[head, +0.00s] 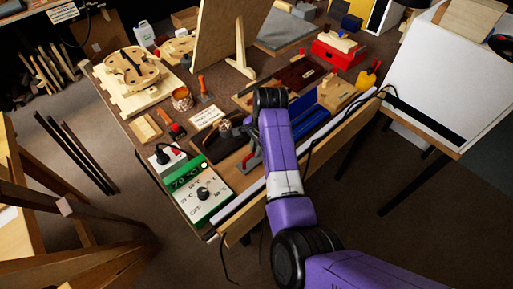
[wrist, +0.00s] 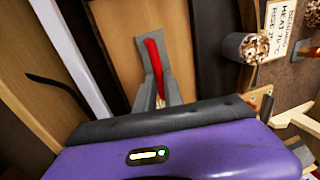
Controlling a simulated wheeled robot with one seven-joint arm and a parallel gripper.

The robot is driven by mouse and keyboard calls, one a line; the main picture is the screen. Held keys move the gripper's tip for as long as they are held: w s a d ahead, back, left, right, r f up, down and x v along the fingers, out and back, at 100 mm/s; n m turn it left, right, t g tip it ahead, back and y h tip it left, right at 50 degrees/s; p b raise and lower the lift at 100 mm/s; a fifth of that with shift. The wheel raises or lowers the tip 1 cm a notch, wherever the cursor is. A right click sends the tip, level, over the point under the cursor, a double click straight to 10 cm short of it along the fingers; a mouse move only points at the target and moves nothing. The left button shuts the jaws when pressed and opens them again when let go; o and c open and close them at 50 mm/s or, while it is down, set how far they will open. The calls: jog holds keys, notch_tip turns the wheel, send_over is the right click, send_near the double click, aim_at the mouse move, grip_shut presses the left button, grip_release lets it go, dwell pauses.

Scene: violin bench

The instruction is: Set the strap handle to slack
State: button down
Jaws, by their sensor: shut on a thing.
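A red strap handle (wrist: 154,62) stands against grey metal parts in the wrist view. In the head view a small red and grey part (head: 246,161) shows just left of my arm, low on the bench. My gripper (wrist: 157,92) is shut on the red handle. I cannot tell which handle position counts as slack, and I see no strap clearly.
A green and white control box (head: 203,192) reading 70 sits at the bench's near left corner. Blue blocks (head: 306,124) lie right of my arm. A wooden panel (head: 215,45) stands behind.

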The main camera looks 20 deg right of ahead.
jog(key=w, duration=0.1)
jog(key=w+a+b, duration=0.1)
jog(key=w, duration=0.1)
jog(key=w+b, duration=0.1)
jog(key=shift+w+a, duration=0.25)
jog(key=shift+w, duration=0.1)
jog(key=shift+w+a+r, duration=0.1)
jog(key=shift+w+r, duration=0.05)
jog(key=shift+w, duration=0.1)
jog(key=c, duration=1.5)
grip_release()
jog(key=shift+o, duration=0.2)
notch_tip(320, 180, up, 7)
jog(key=s, duration=0.1)
jog(key=shift+s+d+r+b, duration=0.2)
jog(key=shift+s+d+b, duration=0.05)
jog(key=shift+b, duration=0.05)
